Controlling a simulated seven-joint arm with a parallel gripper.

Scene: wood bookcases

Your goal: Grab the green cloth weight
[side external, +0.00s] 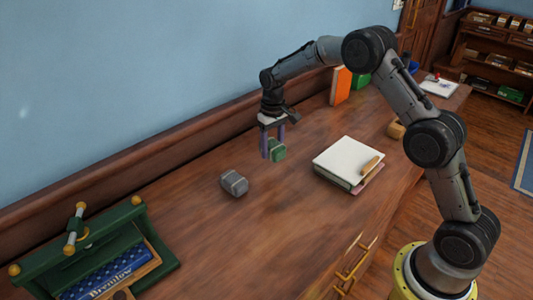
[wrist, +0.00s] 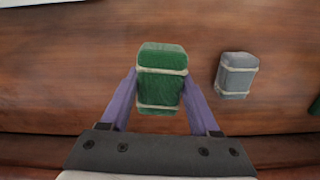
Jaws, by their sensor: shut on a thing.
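The green cloth weight (wrist: 161,78) is a small rounded green block with two pale bands. In the wrist view it sits between the two purple fingers of my gripper (wrist: 160,96), which are shut on it. In the side view my gripper (side external: 272,148) points down over the wooden desk with the green weight (side external: 278,151) at its fingertips. The weight looks raised above the desk top, but the exact gap is hard to tell. A similar grey cloth weight (side external: 234,183) lies on the desk nearby, and it also shows right of my gripper in the wrist view (wrist: 236,75).
White-topped books (side external: 347,160) with a small orange-brown item on them lie right of my gripper. A green rack (side external: 110,245) stands at the front left. An orange book (side external: 341,86) stands by the wall. The desk (side external: 230,235) is clear between the grey weight and front edge.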

